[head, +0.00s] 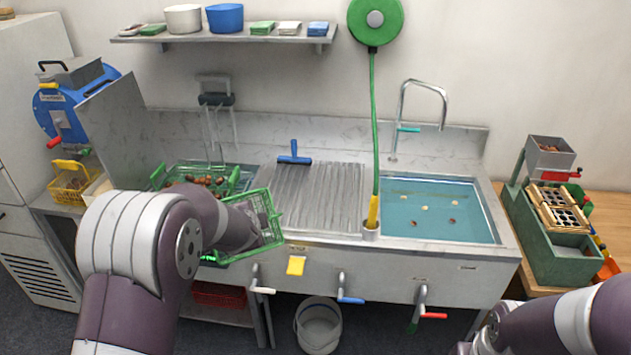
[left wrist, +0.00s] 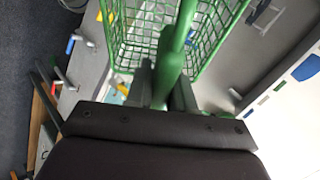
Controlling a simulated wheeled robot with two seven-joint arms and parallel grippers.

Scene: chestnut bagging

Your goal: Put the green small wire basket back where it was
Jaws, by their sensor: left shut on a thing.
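The green small wire basket (head: 266,212) is held in the air over the sink unit's front edge, left of centre. It is tilted, and I see no load in it. In the left wrist view the basket (left wrist: 125,45) hangs beyond the fingers, its thick green handle running between them. My left gripper (left wrist: 167,88) is shut on that handle. In the head view my wrist and the basket mostly hide the fingers. My right forearm shows at the lower right, but its gripper is out of view.
A larger green wire basket (head: 160,177) with chestnuts sits in the left basin, partly behind my arm. The ribbed drainboard (head: 315,205) holds a blue squeegee (head: 294,154) at its back. The right basin (head: 430,215) holds water. Coloured tap handles jut from the front.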

